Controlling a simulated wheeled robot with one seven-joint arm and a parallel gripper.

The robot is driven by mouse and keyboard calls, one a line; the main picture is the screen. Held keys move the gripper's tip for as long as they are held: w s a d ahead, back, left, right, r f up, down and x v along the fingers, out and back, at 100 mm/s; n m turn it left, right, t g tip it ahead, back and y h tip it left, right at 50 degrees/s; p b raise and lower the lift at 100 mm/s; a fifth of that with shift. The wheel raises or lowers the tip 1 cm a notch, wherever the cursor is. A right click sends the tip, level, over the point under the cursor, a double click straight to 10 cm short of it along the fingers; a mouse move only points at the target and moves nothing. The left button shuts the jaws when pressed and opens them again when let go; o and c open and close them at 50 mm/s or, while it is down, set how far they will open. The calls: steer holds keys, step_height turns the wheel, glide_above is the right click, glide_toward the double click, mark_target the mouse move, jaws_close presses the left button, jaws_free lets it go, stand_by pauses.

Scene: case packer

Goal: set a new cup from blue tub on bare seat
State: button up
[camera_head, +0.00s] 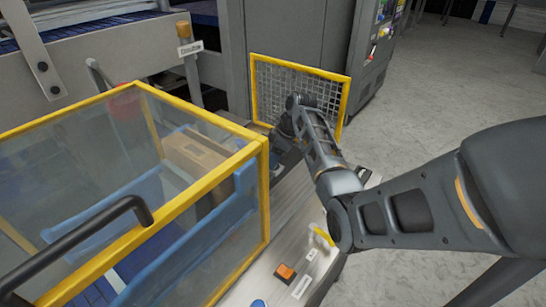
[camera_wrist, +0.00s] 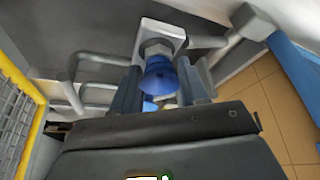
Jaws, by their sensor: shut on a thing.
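In the wrist view, my gripper (camera_wrist: 160,88) has its two dark fingers on either side of a blue cup (camera_wrist: 159,76), shut on it. The cup lies in line with a metal fitting with a hex nut (camera_wrist: 157,47), and its far end appears to meet it; I cannot tell whether they touch or the cup is seated. In the head view, my arm reaches beside the yellow-framed guard and hides my gripper and the cup. I cannot make out the blue tub in either view.
Bent metal rods (camera_wrist: 85,90) flank the fitting. Cardboard (camera_wrist: 262,105) and a blue bar (camera_wrist: 295,62) are at right. A yellow-framed mesh panel (camera_head: 300,92) stands behind my arm. A clear guard with yellow edges (camera_head: 200,184) encloses a carton (camera_head: 195,150). An orange switch (camera_head: 286,272) sits in front.

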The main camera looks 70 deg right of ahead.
steer(key=o, duration=1)
steer(key=shift+o, duration=0.2)
steer(key=v, duration=1.2)
